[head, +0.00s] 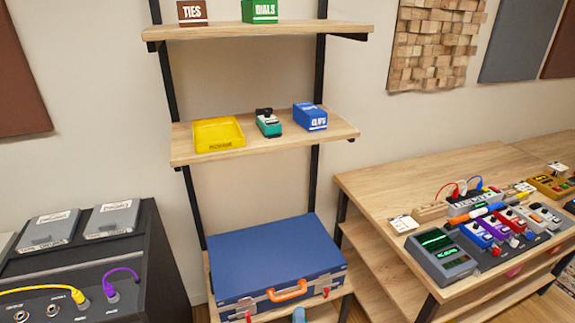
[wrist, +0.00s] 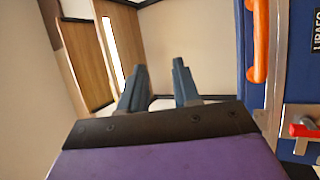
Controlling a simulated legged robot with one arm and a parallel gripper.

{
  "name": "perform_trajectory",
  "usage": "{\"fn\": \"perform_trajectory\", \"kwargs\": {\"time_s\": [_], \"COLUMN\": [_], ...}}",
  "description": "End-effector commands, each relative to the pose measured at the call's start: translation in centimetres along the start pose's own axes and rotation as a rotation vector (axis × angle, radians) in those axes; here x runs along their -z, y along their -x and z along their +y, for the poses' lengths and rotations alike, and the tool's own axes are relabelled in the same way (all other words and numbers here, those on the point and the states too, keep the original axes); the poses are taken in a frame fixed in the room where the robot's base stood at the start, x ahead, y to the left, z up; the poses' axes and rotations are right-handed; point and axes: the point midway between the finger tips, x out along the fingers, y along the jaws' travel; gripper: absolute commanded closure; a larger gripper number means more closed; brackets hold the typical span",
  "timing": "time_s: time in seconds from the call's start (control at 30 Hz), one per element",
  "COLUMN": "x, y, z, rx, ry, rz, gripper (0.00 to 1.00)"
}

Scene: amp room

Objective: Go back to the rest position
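My gripper (wrist: 158,82) shows in the wrist view with its two blue-grey fingers apart and nothing between them. A small blue-grey tip (head: 298,315), likely part of my gripper, shows at the bottom edge of the head view, in front of the blue case. The blue case (head: 275,255) with an orange handle lies on the lowest visible shelf. In the wrist view, its orange handle (wrist: 257,40) and a red latch (wrist: 304,131) are to the right of my fingers. No contact with the case is visible.
The middle shelf (head: 180,155) holds a yellow tray (head: 218,134), a green pedal (head: 268,123) and a blue box (head: 310,117). A wooden bench (head: 370,185) with several pedals is at right. A dark amp cabinet (head: 150,260) with cables is at left.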

Motion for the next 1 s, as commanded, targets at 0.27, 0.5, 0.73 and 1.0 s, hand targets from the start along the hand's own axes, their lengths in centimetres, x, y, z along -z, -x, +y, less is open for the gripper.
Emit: {"fn": "perform_trajectory", "kwargs": {"time_s": [0.27,0.5,0.73,1.0], "x": [1.1,5.5,11.6,18.6], "y": [0.8,2.1,2.2,1.3], "z": [-4.8,-8.9,-9.4,-5.7], "rx": [0.229,0.512,0.761,1.039], "ry": [-0.206,-0.484,-0.733,-0.971], "rz": [-0.21,-0.433,-0.582,-0.688], "gripper": [0.69,0.69,0.69,0.69]}}
